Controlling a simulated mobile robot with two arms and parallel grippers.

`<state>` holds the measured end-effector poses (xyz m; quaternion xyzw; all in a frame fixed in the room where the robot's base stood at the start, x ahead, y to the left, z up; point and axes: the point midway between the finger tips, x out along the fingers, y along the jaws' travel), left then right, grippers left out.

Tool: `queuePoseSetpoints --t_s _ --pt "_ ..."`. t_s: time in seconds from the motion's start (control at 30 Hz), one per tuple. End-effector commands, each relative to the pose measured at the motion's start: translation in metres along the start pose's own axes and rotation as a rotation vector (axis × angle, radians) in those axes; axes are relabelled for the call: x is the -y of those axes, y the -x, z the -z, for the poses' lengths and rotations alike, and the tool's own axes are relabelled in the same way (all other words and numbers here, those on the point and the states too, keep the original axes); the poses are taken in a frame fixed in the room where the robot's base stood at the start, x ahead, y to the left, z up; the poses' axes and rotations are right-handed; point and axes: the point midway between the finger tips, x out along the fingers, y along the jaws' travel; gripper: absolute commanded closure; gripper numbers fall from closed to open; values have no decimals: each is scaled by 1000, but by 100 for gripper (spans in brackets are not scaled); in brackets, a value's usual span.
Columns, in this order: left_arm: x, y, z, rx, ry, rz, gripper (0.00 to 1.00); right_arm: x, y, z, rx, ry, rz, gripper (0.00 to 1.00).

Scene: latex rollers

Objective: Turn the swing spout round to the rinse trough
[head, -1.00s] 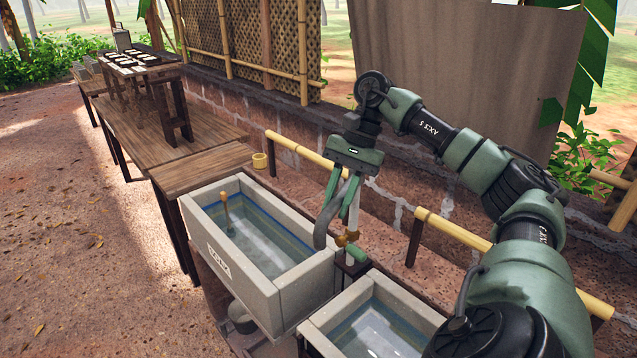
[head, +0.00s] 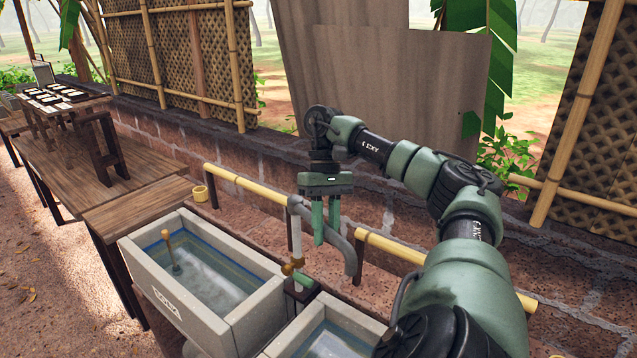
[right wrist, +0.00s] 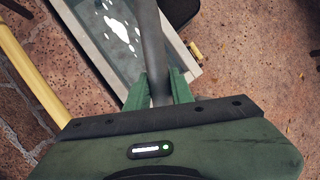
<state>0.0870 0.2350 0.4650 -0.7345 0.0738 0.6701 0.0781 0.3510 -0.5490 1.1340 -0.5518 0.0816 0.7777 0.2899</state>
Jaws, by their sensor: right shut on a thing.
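The swing spout (head: 350,246) is a grey bent pipe on top of a pale upright pipe with a brass fitting (head: 291,269). My right gripper (head: 325,236) is shut on the spout, its green fingers pointing down around it. The spout's outlet hangs to the right of the upright pipe, on the wall side behind the right trough (head: 292,338) in the head view. Whether it is over that trough I cannot tell. In the right wrist view the spout (right wrist: 150,40) runs between my fingers (right wrist: 158,88). My left gripper is not in view.
The left trough (head: 270,297) holds water and a wooden-handled stick (head: 170,250). A green lever (head: 303,281) sits by the brass fitting. A bamboo rail (head: 240,181) runs along the stone wall behind. Wooden tables (head: 115,211) stand at the left.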

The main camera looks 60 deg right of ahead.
Motion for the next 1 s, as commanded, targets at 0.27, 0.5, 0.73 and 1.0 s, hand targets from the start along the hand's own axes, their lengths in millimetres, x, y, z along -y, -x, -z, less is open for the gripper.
queuePoseSetpoints --t_s 0.27,0.5,0.73,1.0 --pt "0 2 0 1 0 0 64 -3 3 0 -4 16 -6 100" --pt "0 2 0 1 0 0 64 -3 3 0 -5 15 -6 75" --pt "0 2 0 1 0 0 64 -3 2 0 -2 14 -6 56" --pt "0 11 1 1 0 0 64 -2 8 -1 -1 14 -5 56"
